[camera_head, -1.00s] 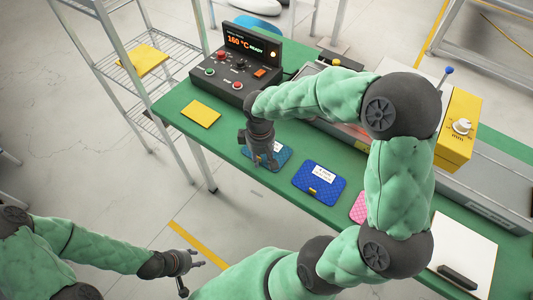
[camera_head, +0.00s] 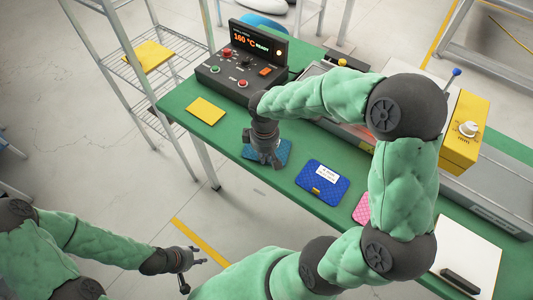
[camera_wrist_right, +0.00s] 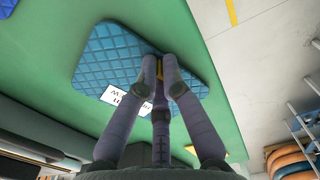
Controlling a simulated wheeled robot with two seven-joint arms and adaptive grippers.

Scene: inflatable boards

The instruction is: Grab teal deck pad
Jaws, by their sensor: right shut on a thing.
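The teal deck pad (camera_head: 281,149) lies on the green table near its front edge, partly hidden by my right gripper (camera_head: 272,163). In the right wrist view the teal pad (camera_wrist_right: 108,55) shows a quilted surface and a white label. My right gripper also shows there (camera_wrist_right: 163,85), its fingers closed together at the pad's edge, around a small yellow piece. My left gripper (camera_head: 202,256) hangs over the floor at lower left, away from the table, with its fingers apart and nothing between them.
A blue pad (camera_head: 318,187), a pink pad (camera_head: 361,208) and a yellow pad (camera_head: 205,111) lie on the green table. A control box (camera_head: 240,72) reading 160 °C stands behind. A wire shelf (camera_head: 165,85) stands left of the table.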

